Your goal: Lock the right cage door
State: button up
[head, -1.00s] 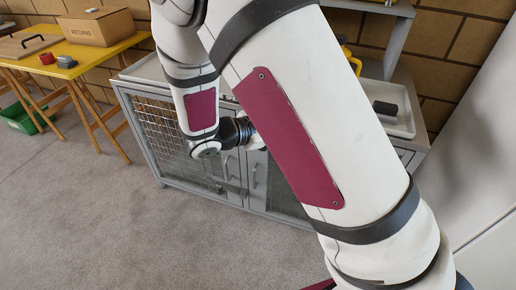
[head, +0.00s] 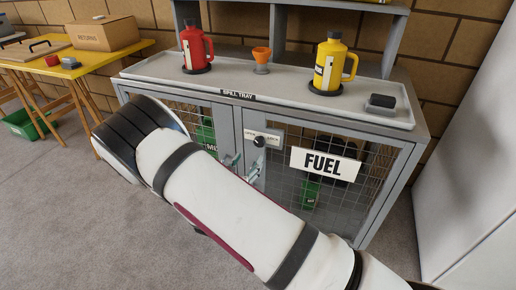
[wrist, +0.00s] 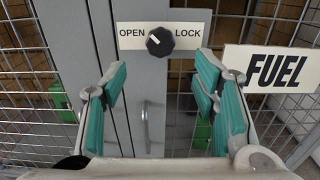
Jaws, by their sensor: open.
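The right cage door (head: 338,196) is a grey-framed wire mesh door with a FUEL sign (head: 325,164); it looks shut. On its left frame is a black round knob (head: 259,141) on a white plate marked OPEN and LOCK. In the wrist view the knob (wrist: 160,41) shows a pale mark at its upper left, towards OPEN. My gripper (wrist: 161,85) is open and empty, its teal pads apart below the knob in the picture and not touching it. In the head view, my arm partly hides the gripper (head: 241,169) and the doors' lower parts.
A vertical door handle (wrist: 145,125) shows between my fingers. A yellow table (head: 75,71) stands left.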

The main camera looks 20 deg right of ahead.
aim_at(258, 144)
jog(key=b+x, duration=0.2)
jog(key=x, duration=0.7)
jog(key=shift+w+d, duration=0.15)
jog(key=shift+w, duration=0.05)
grip_shut()
